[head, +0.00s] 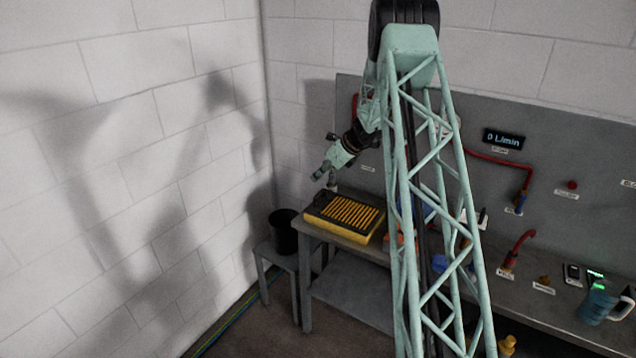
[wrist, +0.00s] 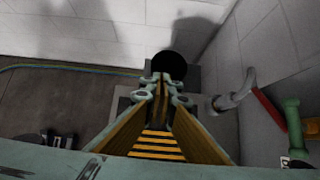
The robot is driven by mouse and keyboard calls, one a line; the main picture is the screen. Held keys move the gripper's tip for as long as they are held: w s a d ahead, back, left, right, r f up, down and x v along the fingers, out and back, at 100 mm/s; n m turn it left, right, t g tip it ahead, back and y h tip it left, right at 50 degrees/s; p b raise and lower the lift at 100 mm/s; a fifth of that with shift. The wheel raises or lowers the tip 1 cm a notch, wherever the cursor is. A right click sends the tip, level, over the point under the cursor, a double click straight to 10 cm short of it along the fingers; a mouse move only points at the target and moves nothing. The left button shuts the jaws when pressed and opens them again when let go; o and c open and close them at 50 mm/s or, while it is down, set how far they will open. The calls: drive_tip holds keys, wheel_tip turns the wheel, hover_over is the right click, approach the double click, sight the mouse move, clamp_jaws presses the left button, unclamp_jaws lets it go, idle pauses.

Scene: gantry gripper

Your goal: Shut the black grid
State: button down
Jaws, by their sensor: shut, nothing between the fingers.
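The black grid (head: 345,213) is a dark frame with slanted bars on top of a yellow box (head: 362,236), at the left end of the bench. Yellow shows between its bars. It looks about flat on the box, but I cannot tell whether it is fully down. My gripper (head: 319,175) is shut and empty, above the grid's far left side and apart from it. In the wrist view my gripper (wrist: 162,80) has its fingertips together, and part of the black grid (wrist: 158,147) shows between the fingers. The fingers hide the rest of it.
A black bucket (head: 283,232) stands on a low stool left of the bench; it also shows beyond the fingertips in the wrist view (wrist: 170,63). A grey upright panel with red pipes (head: 500,160) backs the bench. A blue jug (head: 597,304) stands at the right.

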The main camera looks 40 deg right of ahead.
drive_tip(key=w+a+r, duration=0.2)
drive_tip(key=w+r, duration=0.2)
drive_tip(key=r, duration=0.2)
drive_tip(key=shift+w+r, duration=0.25)
drive_tip(key=shift+r, duration=0.15)
drive_tip(key=shift+a+r, duration=0.1)
idle(0.4)
